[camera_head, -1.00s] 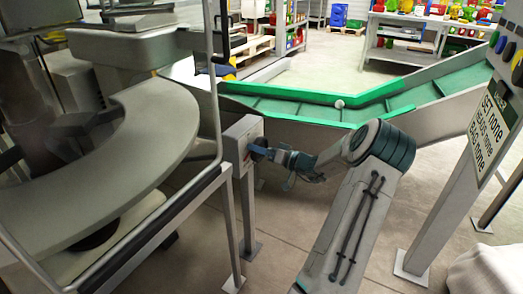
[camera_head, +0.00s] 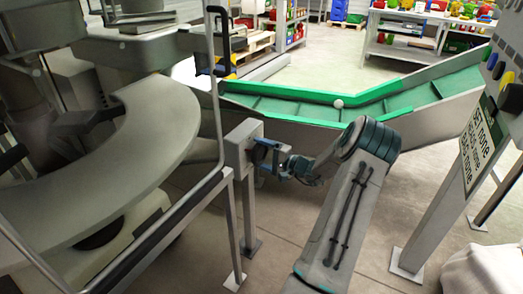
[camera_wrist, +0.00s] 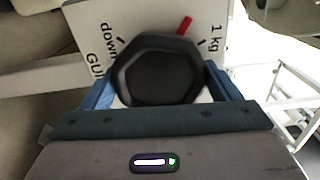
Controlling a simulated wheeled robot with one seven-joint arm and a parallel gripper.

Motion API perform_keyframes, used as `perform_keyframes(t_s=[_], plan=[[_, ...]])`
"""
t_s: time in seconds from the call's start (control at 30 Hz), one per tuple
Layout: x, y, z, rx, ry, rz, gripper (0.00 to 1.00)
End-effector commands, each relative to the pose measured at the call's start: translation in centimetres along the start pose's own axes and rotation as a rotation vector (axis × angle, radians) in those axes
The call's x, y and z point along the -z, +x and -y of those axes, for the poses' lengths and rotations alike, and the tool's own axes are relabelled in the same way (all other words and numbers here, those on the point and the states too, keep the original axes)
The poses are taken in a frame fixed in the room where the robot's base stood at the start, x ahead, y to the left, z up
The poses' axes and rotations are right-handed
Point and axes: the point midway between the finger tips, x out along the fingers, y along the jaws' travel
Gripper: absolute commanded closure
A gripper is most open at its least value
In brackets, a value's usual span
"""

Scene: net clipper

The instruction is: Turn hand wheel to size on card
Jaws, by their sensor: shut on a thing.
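The black hand wheel (camera_wrist: 158,75) is many-sided and sits on a white dial plate (camera_wrist: 88,15). In the wrist view the blue fingers of my gripper (camera_wrist: 162,88) lie on both sides of the wheel and are shut on it. A red pointer (camera_wrist: 185,25) shows beside the wheel, near the "1 kg" mark. "down" and part of "GUI" are printed on the left. In the head view my gripper (camera_head: 270,158) is at the grey box on a post (camera_head: 239,143).
A machine with a curved grey table (camera_head: 150,150) and metal frame stands close on the left. A green-edged conveyor (camera_head: 300,97) runs behind the post. The panel's legs and a pale sack (camera_head: 480,272) are at right. Floor between is clear.

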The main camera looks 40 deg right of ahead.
Motion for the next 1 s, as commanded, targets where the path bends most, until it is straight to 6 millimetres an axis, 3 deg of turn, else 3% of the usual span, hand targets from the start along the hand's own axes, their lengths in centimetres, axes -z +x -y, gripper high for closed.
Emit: perform_keyframes(t_s=[1.0], plan=[[0.16, -0.11, 0.37, 0.0, 0.965, -0.005, 0.39]])
